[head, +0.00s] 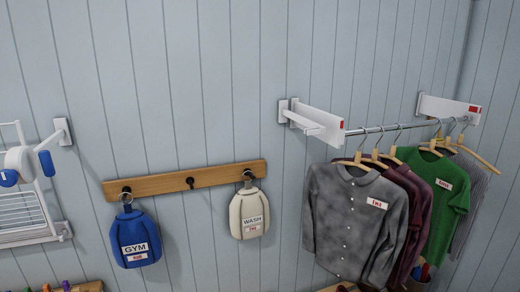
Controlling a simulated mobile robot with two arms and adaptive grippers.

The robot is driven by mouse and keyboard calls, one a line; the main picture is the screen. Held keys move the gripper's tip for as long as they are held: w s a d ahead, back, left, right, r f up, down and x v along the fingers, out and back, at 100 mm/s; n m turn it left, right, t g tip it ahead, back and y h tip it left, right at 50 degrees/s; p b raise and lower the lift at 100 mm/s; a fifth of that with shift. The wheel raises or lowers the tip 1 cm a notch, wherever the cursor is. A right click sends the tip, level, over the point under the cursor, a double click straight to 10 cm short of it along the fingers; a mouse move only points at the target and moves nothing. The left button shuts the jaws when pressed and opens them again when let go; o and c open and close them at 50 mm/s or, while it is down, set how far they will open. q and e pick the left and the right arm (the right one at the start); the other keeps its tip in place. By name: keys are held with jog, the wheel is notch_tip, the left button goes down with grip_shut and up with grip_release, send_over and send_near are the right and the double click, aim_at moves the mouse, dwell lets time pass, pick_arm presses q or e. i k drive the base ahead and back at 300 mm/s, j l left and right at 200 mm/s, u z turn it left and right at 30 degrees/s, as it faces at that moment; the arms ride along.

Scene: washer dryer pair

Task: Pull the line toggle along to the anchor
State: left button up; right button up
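I cannot make out a line toggle, a stretched line or an anchor for certain in the head view. At the left edge a white rounded part (20,159) with blue pieces (46,163) sits in front of a white wall rack; I cannot tell what it is. A white wall bracket (61,131) is just right of it. Neither of my grippers can be seen.
A wooden hook rail (190,180) holds a blue GYM bag (135,232) and a cream WASH bag (250,222). Right, a metal rod (395,127) carries several hung shirts, including a grey shirt (345,235). A white folding rack (22,215) is at left.

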aim_at(47, 161)
jog(key=u, duration=1.25)
